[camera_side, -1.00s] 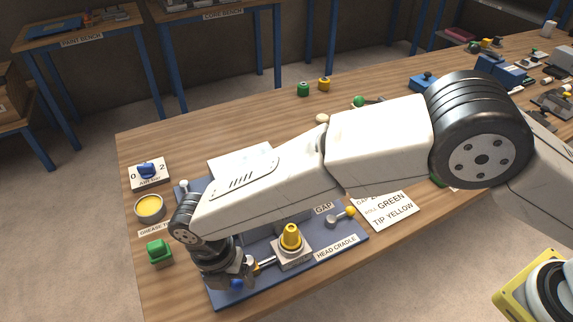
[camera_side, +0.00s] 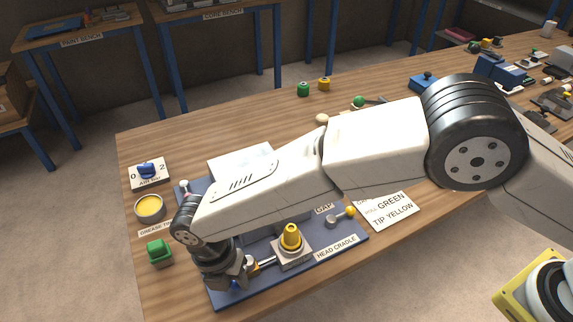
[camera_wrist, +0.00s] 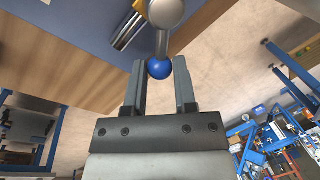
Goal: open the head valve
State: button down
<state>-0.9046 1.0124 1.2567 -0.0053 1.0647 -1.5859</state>
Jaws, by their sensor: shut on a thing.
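In the wrist view a blue ball knob (camera_wrist: 159,69) sits on a short metal lever (camera_wrist: 162,43) that runs up to a round metal hub (camera_wrist: 166,12). I take this lever to be the head valve's handle. My gripper (camera_wrist: 159,66) has a finger on each side of the ball and is shut on it. In the side view my gripper (camera_side: 240,277) is low at the front left edge of the blue head cradle plate (camera_side: 327,256). The blue knob (camera_side: 236,285) shows only in part there, and the wrist hides the hub.
A yellow-topped fitting (camera_side: 290,239) stands just right of my gripper. A green block (camera_side: 159,251), a yellow grease tin (camera_side: 149,208) and a blue air dial (camera_side: 147,171) stand to the left.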

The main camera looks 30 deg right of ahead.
jog(key=shift+w, duration=0.1)
jog(key=m, duration=0.1)
jog(key=w+m, duration=0.1)
jog(key=m, duration=0.1)
jog(key=a+m, duration=0.1)
jog(key=shift+w+g+y, duration=0.3)
jog(key=shift+y, duration=0.1)
jog(key=shift+w+m+y, duration=0.15)
jog(key=shift+w+m, duration=0.3)
jog(key=shift+m, duration=0.65)
jog(key=shift+w+m+y, duration=0.15)
jog(key=shift+w+m, duration=0.25)
jog(key=shift+m, duration=0.7)
jog(key=shift+c, duration=2.1)
grip_release()
jog(key=shift+r, duration=0.2)
notch_tip(320, 180, up, 7)
jog(key=w, duration=0.1)
jog(key=shift+w+a+r, duration=0.15)
jog(key=shift+w+r, duration=0.05)
jog(key=shift+w, duration=0.05)
